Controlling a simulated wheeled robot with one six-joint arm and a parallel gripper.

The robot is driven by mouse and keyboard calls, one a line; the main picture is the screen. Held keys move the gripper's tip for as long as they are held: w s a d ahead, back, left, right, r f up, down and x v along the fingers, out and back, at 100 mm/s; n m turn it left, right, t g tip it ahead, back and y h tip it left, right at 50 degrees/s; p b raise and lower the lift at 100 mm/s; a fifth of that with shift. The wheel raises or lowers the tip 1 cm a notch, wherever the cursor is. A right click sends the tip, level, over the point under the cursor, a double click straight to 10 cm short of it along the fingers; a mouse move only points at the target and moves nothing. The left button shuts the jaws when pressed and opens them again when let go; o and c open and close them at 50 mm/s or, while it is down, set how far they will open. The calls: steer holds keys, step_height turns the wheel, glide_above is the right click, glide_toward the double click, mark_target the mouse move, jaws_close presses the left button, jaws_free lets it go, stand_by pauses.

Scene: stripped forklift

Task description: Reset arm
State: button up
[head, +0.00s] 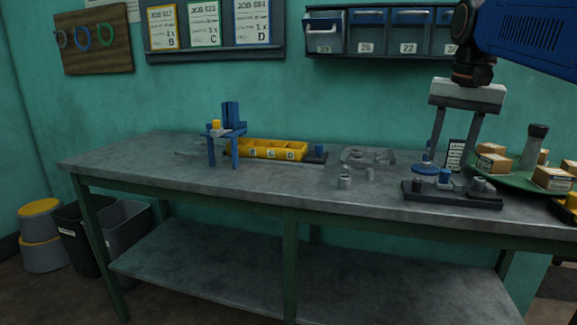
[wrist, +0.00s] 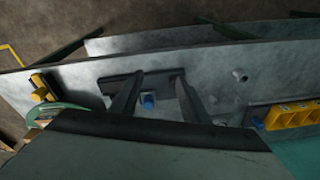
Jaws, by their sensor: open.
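My gripper (head: 456,148) hangs down over the right part of the workbench, its two long fingers spread apart with nothing between them. The dark rack (wrist: 118,80) lies just beyond the fingertips there.
A green round tray (head: 515,183) with small boxes stands right of my gripper. A yellow bin row (head: 265,149) and a blue stand (head: 222,135) are further left. A shallow grey tray (head: 350,160) lies mid-bench. Wall bins (head: 385,46) hang above. The bench's front left is clear.

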steer(key=s+a+f+n+t, duration=0.1)
steer(key=s+a+f+n, duration=0.1)
steer(key=s+f, duration=0.5)
steer(key=s+a+f+n+t, duration=0.1)
steer(key=s+f, duration=0.5)
steer(key=f, duration=0.7)
steer(key=s+a+f+n+t, duration=0.1)
steer(key=s+a+f+n, duration=0.2)
steer(key=s+f, duration=0.4)
step_height(320, 180, down, 3)
steer(key=shift+s, duration=0.35)
